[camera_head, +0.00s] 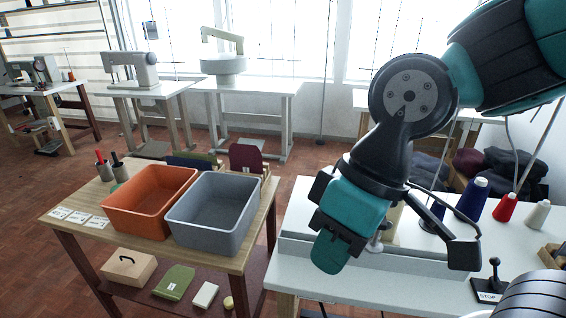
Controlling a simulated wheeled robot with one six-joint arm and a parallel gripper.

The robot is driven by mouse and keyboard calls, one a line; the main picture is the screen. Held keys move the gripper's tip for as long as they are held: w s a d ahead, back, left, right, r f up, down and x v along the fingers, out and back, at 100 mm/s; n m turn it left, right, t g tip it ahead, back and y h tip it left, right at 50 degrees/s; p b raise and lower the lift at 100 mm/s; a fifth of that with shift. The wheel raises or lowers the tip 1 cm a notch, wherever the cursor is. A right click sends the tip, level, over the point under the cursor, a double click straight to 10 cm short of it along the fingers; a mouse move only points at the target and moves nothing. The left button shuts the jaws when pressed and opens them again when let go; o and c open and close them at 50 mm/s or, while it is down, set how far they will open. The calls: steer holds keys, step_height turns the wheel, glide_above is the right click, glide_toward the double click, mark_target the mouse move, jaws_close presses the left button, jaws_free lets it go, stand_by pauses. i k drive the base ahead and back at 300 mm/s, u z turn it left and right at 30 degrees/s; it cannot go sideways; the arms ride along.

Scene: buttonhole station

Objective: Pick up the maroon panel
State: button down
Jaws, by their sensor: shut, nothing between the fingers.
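The maroon panel (245,157) stands upright at the back right of the wooden table, behind the grey bin (213,210). A light wooden piece beside it hides part of its lower edge. My gripper (333,250) hangs from the upper right, over the white sewing table, to the right of and nearer than the panel. It is clear of the panel and shut, with nothing held.
An orange bin (150,200) stands left of the grey bin. A dark blue panel (190,162) stands behind the bins.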

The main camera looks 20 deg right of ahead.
mark_target(243, 158)
steer(key=u, duration=1.9)
steer(key=i, duration=1.4)
steer(key=z, duration=2.6)
steer(key=i, duration=0.5)
steer(key=z, duration=0.05)
